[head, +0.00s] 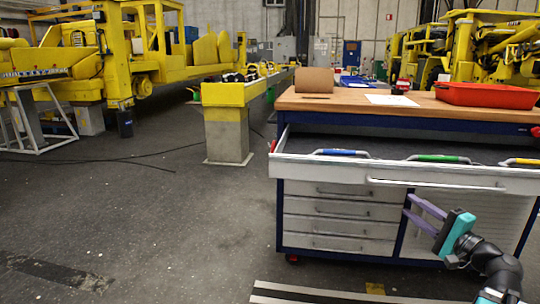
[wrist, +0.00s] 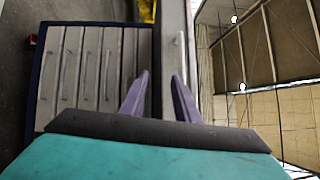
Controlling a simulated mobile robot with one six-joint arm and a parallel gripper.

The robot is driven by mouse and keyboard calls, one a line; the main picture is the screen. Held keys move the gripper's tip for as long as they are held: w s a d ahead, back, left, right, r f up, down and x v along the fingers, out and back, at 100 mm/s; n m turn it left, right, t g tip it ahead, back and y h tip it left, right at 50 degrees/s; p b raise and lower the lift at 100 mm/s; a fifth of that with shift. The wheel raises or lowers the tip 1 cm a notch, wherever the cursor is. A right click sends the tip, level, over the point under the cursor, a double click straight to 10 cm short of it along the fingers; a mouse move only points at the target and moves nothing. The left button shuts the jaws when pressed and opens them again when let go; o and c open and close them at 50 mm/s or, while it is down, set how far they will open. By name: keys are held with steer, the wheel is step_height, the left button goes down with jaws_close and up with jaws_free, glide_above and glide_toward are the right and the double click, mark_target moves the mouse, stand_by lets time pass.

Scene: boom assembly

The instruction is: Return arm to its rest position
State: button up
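My gripper (head: 424,214) is in front of the workbench's cupboard side, below the open top drawer, in the head view. Its two purple fingers are apart with nothing visible between them. The wrist view also shows the gripper (wrist: 159,90) with its fingers apart and empty, facing the drawer fronts. My arm comes in from the lower right of the head view.
The workbench (head: 350,103) has an open drawer (head: 390,171) holding blue, green and yellow-handled tools. A red tray (head: 486,95) sits on top. A yellow beam on a concrete block (head: 228,140) stands to the left. Floor at left is mostly clear.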

steer(key=w+a+f+n+g+y+p, duration=0.1)
steer(key=w+a+f+g+p, duration=0.15)
steer(key=a+f+p, duration=0.5)
steer(key=w+a+f+n+g+y+p, duration=0.15)
steer(key=a+f+g, duration=0.3)
steer(key=a, duration=0.55)
steer(key=s+a+f+n+g+p, duration=0.1)
steer(key=s+a+f+g+p, duration=0.2)
steer(key=s+a+f+p, duration=0.3)
steer(key=s+a+f+n+g+p, duration=0.1)
steer(key=s+a+f+g+p, duration=0.15)
steer(key=a+f, duration=0.55)
steer(key=s+a+f+n+g+h+p, duration=0.2)
steer(key=s+f+g+p, duration=0.3)
steer(key=s, duration=0.6)
steer(key=s+a+f+n+g+h+p, duration=0.25)
steer(key=s+f, duration=0.35)
steer(key=s, duration=0.4)
steer(key=s+d+f+n+g+h+p, duration=0.1)
steer(key=s+d+f+n+h, duration=0.3)
steer(key=s+d, duration=0.6)
steer(key=shift+d+f+n+g+h+p, duration=0.2)
steer(key=shift+d+n+g+h+p, duration=0.15)
steer(key=shift+d+n+g+h, duration=0.45)
